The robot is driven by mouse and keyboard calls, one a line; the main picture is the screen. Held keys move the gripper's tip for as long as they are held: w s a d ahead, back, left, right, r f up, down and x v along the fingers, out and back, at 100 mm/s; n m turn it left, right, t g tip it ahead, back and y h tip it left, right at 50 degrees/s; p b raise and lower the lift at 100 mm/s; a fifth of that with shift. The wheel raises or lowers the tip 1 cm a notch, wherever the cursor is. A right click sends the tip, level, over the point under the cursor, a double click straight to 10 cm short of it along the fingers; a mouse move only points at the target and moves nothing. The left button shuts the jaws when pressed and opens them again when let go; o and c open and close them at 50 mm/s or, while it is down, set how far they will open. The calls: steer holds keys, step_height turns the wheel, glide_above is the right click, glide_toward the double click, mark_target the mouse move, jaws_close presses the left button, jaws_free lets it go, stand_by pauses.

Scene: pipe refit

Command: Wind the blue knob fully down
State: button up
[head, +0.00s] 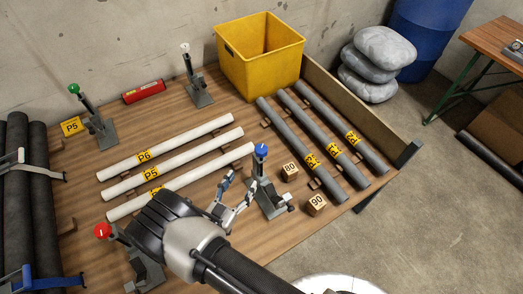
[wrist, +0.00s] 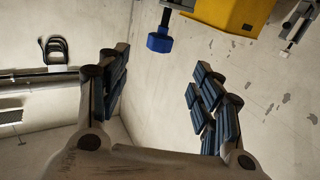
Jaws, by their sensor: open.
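The blue knob (head: 261,151) tops a dark threaded post on a grey clamp stand (head: 272,204) near the front middle of the wooden board. It also shows in the wrist view, where the blue knob (wrist: 160,42) lies beyond the fingertips, above the middle of the gap between them. My gripper (head: 238,184) is open and empty, just left of the post and apart from the knob. In the wrist view my gripper (wrist: 160,82) has its two blue-padded fingers spread wide.
Red-knobbed (head: 102,231), green-knobbed (head: 74,89) and white-knobbed (head: 185,47) stands share the board. White pipes (head: 165,150) lie left of the blue knob, grey pipes (head: 318,142) right. Wooden cubes (head: 290,172) sit close by. A yellow bin (head: 262,75) stands behind.

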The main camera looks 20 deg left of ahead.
mark_target(263, 156)
steer(key=w, duration=0.5)
steer(key=w+d+b, duration=0.1)
steer(key=w, duration=0.4)
steer(key=w+d+b, duration=0.1)
steer(key=w, duration=0.4)
steer(key=shift+d, duration=0.25)
steer(key=c, duration=1.1)
steer(key=shift+n+y, duration=0.3)
steer(key=shift+y, duration=0.2)
steer(key=n+y+p, duration=0.1)
steer(key=n+y, duration=0.2)
steer(key=y, duration=0.2)
steer(key=shift+d+n+p, duration=0.1)
steer(key=shift+n+p, duration=0.2)
steer(key=shift+n+g+y, duration=0.5)
steer(key=shift+n+y, duration=0.35)
steer(key=shift+y, duration=0.55)
steer(key=shift+n+g+y, duration=0.5)
steer(key=shift+n+y, duration=0.35)
steer(key=shift+y, duration=0.55)
steer(key=o, duration=1.1)
